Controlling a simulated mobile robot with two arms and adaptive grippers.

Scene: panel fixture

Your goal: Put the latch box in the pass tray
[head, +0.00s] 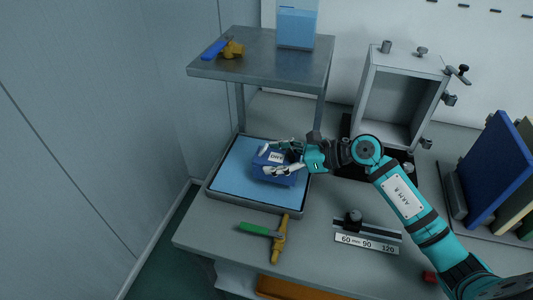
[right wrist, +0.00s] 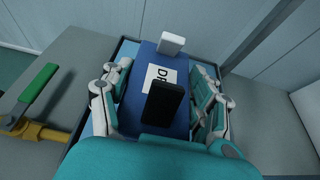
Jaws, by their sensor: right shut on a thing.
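The pass tray (head: 240,204) appears to be the grey-rimmed tray with a light blue floor. Whether the box touches the floor, I cannot tell. My left gripper is not in view.
A metal shelf (head: 265,68) on posts stands over the tray's back, carrying a blue-handled tool (head: 214,49) and a light blue container (head: 297,25). A green-handled tool (head: 255,229) lies before the tray. An open grey cabinet (head: 398,100) stands right of the shelf.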

